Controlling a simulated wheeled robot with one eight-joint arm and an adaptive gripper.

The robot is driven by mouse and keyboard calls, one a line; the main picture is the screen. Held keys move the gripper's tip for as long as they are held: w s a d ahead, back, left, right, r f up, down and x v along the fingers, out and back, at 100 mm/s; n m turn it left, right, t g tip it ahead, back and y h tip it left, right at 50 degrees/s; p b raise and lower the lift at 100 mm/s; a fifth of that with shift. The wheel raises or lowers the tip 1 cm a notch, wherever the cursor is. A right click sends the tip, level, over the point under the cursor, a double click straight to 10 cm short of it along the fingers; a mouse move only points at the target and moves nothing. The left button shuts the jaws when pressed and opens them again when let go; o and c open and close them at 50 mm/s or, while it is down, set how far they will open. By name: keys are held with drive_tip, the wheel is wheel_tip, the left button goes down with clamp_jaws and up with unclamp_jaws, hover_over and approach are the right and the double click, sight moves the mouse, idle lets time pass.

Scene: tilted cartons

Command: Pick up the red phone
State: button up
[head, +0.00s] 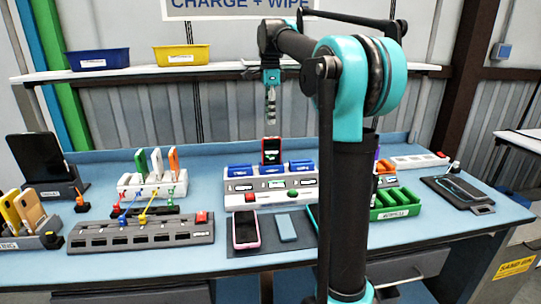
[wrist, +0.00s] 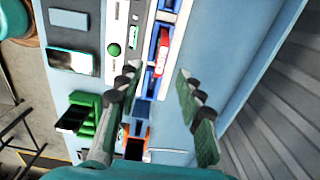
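The red phone (head: 271,151) stands upright in a slot at the back of the white-and-grey dock (head: 238,199), between blue slot pieces. In the wrist view it appears as a narrow red shape (wrist: 163,48) seen from above. My gripper (head: 270,112) hangs pointing down above the phone in the head view, with a visible gap between them. In the wrist view my gripper (wrist: 157,77) has its two fingers spread apart with nothing between them. The red phone lies beyond the fingertips, nearer the left finger in that picture.
A pink-edged phone (head: 246,232) and a blue-grey phone (head: 286,228) lie in front of the dock. A rack with orange and white phones (head: 157,162) stands left. A green rack (head: 397,203) stands right. A shelf (head: 220,71) with bins runs behind.

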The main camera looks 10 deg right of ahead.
approach(272, 155)
drive_tip(key=f, duration=0.5)
drive_tip(key=shift+w+a, duration=0.2)
drive_tip(key=shift+a, duration=0.1)
drive_tip(key=shift+w+d+f, duration=0.1)
drive_tip(key=shift+d+f, duration=0.05)
drive_tip(key=shift+f, duration=1.2)
drive_tip(key=shift+w+d+f, duration=0.1)
drive_tip(key=shift+f, duration=1.2)
drive_tip(key=shift+c, duration=0.5)
clamp_jaws()
